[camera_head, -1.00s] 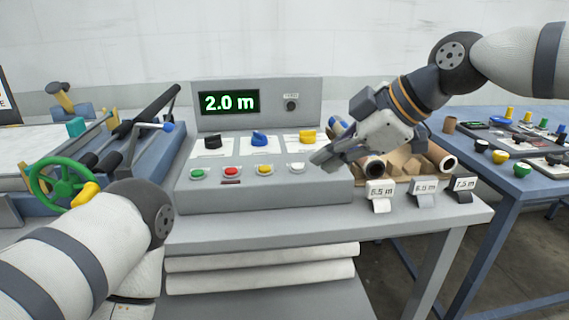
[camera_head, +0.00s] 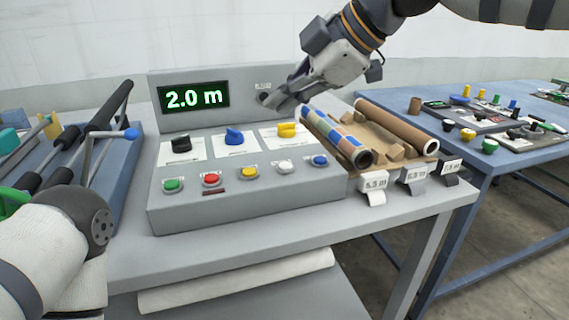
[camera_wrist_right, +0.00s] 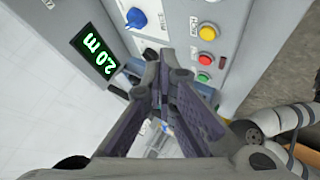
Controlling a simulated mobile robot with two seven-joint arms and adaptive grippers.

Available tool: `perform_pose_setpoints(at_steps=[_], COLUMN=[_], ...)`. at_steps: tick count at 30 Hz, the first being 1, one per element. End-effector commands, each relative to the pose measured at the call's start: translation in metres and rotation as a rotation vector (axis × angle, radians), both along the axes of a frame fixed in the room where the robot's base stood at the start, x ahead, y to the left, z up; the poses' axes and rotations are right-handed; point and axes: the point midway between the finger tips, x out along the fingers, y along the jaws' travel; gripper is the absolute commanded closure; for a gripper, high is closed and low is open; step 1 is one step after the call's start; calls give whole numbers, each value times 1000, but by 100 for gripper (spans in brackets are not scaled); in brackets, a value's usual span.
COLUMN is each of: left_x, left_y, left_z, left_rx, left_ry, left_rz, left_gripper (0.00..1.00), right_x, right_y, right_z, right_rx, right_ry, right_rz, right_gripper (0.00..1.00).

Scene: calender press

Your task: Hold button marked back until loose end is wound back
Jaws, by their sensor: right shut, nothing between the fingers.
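The control console (camera_head: 245,205) has green (camera_head: 173,186), red (camera_head: 211,180), yellow (camera_head: 250,172), white (camera_head: 285,166) and blue (camera_head: 320,160) buttons along its front. Their labels are too small to read, so I cannot tell which is marked back. Its display (camera_head: 194,97) reads 2.0 m. My right gripper (camera_head: 277,104) is shut and empty, in front of the console's upright panel, close to a dark round fitting (camera_head: 262,97). Contact cannot be told. The wrist view shows its fingers (camera_wrist_right: 163,80) over the console. My left gripper is out of view. No loose end can be made out.
Black (camera_head: 181,143), blue (camera_head: 234,136) and yellow (camera_head: 287,130) knobs sit behind the buttons. A patterned roll (camera_head: 336,137) and a brown roll (camera_head: 397,126) lie to the right, above tagged stands. A roller machine (camera_head: 103,160) stands at left.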

Motion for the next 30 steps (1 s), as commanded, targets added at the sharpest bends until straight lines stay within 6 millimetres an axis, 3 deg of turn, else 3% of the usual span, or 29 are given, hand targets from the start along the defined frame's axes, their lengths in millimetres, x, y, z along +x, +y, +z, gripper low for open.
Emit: perform_pose_setpoints(at_steps=[6,13,20,30], left_x=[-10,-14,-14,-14], left_y=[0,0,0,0], left_z=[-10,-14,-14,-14], left_rx=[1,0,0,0], left_ry=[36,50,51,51], left_rz=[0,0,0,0], left_gripper=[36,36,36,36], right_x=[1,0,0,0], right_y=[0,0,0,0], right_z=[-40,-67,-79,-79], right_rx=[-1,-2,-1,-1], right_ry=[11,6,3,3], right_rz=[0,1,1,1], right_gripper=[100,100,100,100])
